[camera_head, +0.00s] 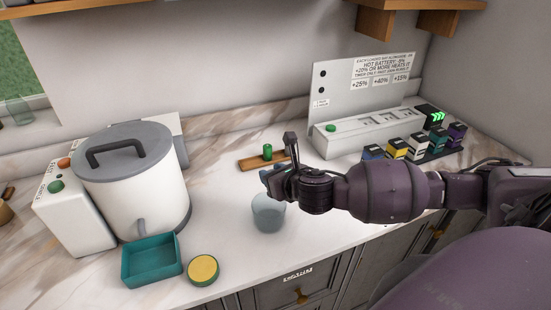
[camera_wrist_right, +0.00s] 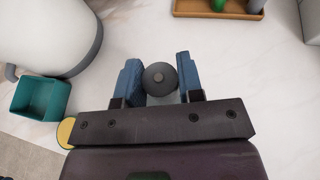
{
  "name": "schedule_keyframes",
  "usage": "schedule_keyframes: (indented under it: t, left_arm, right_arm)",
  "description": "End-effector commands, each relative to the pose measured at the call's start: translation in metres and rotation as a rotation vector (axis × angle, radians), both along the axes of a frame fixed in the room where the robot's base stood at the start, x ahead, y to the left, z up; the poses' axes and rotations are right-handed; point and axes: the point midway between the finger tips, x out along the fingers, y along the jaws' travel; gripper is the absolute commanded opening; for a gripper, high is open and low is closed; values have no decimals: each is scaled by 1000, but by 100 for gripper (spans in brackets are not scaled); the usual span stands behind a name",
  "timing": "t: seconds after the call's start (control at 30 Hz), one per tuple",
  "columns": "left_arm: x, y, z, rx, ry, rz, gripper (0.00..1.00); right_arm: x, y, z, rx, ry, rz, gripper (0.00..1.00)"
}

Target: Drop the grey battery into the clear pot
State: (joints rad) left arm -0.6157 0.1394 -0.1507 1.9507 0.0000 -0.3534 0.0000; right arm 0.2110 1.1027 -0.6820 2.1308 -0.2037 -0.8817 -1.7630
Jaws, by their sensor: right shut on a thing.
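The grey battery (camera_wrist_right: 160,78) shows end-on in the right wrist view, between the two blue fingers of my right gripper (camera_wrist_right: 157,80). The gripper is shut on it. In the head view my right gripper (camera_head: 267,178) is just above the clear pot (camera_head: 268,213), and the battery is hard to make out there. The pot stands on the counter and looks empty. In the wrist view the pot is mostly hidden behind the battery and gripper. My left gripper is not in view.
A wooden tray (camera_head: 250,164) with a green cylinder (camera_head: 267,152) stands behind the pot. A white lidded container (camera_head: 135,190), a teal bin (camera_head: 152,262) and a yellow-topped round (camera_head: 203,270) are left. A white rack (camera_head: 370,131) with several coloured blocks stands right.

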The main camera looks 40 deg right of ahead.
Motion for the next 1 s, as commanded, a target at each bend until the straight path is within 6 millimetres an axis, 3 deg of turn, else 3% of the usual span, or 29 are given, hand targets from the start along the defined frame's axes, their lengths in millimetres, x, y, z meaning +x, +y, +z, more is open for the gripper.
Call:
schedule_keyframes:
  t: [0.23, 0.7, 1.0]
  left_arm:
    - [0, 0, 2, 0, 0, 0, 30]
    - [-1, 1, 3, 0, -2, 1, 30]
    - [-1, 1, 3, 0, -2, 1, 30]
  right_arm:
    - [-4, 3, -6, 0, -1, -10, 8]
    - [-4, 2, -52, 1, 0, -10, 8]
    - [-4, 2, -60, -1, -1, -9, 8]
